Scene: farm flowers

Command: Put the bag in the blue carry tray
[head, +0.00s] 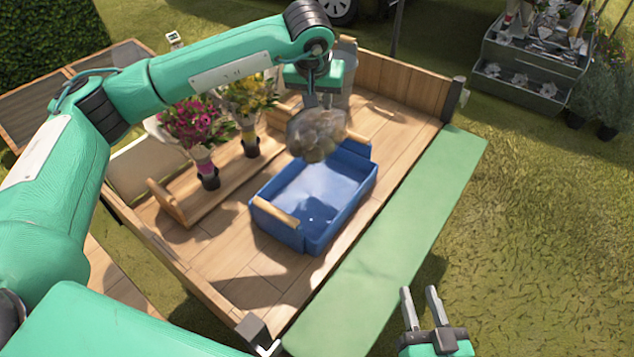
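The bag (317,136) is a clear, bulging bag with brownish contents. It hangs from my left gripper (320,100), whose fingers are shut on its top. The blue carry tray (263,215) stands on the wooden bed, with a wooden grip at its near end. The bag is above the far end of the tray and hides part of that end. The tray's visible floor is empty. My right gripper (420,300) is at the bottom right, beyond the green board, with its two fingers apart and nothing between them.
A wooden rack with pink flowers (190,122) and yellow flowers (246,97) stands left of the tray. A green board (400,235) runs along the bed's right side. A grey tiered stand (525,75) is at the upper right. Bare planks lie in front of the tray.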

